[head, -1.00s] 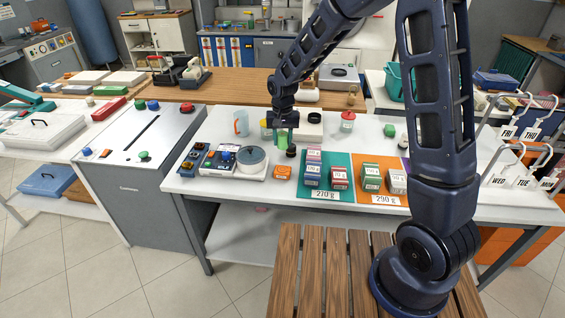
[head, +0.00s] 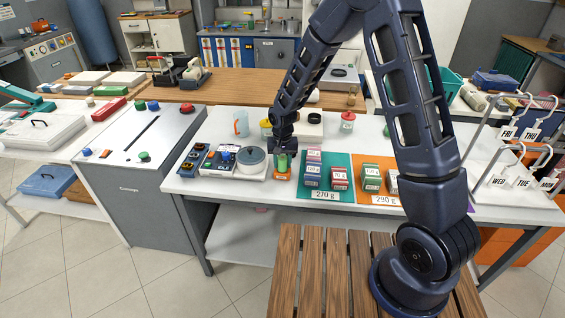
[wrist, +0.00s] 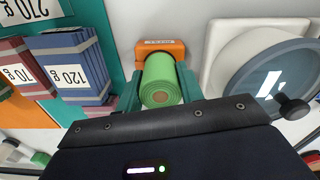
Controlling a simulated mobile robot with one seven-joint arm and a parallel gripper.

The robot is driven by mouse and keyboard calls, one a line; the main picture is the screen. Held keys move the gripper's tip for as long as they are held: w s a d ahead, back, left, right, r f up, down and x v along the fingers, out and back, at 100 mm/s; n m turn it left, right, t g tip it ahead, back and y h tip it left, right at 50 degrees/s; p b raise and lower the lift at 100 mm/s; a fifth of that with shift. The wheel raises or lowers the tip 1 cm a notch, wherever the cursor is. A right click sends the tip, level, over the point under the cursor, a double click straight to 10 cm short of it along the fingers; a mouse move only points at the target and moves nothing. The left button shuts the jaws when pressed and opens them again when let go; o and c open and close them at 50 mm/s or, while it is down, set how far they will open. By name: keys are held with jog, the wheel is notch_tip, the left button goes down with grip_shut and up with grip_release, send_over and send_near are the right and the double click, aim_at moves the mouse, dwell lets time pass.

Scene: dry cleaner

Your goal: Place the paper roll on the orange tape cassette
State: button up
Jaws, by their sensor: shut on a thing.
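The paper roll (head: 282,164) is a green cylinder held upright in my gripper (head: 285,158). In the wrist view, the roll (wrist: 160,76) sits between the two teal fingers of my gripper (wrist: 159,86), which are shut on its sides. The orange tape cassette (head: 281,177) lies on the white table, right beside the scale. In the wrist view, the cassette (wrist: 172,47) shows at the far end of the roll, with a white label. The roll covers part of it. I cannot tell whether the roll touches the cassette.
A scale with a round pan (head: 252,160) stands close on the left. On the right are a teal mat (head: 343,164) and an orange mat (head: 392,199) with labelled boxes. A red-lidded jar (head: 347,122) stands behind. Hanger racks are at far right.

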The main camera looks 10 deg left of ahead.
aim_at(283, 157)
jog(key=o, duration=1)
jog(key=shift+f, duration=0.1)
notch_tip(283, 157, up, 12)
jog(key=r, duration=0.1)
jog(key=d+r+t, duration=0.1)
jog(key=d+r, duration=0.7)
jog(key=d, duration=0.3)
jog(key=s+d+r+m+t, duration=0.1)
jog(key=s+d+r, duration=0.2)
jog(key=d+r, duration=0.7)
jog(key=s+d+r+t, duration=0.1)
jog(key=s+d+r, duration=0.1)
jog(key=s+d, duration=0.6)
jog(key=s+d+r+t, duration=0.1)
jog(key=s+d+r, duration=0.1)
jog(key=s+d, duration=0.6)
jog(key=shift+d+m+t, duration=0.3)
jog(key=shift+d+m, duration=0.1)
jog(key=shift+d, duration=0.6)
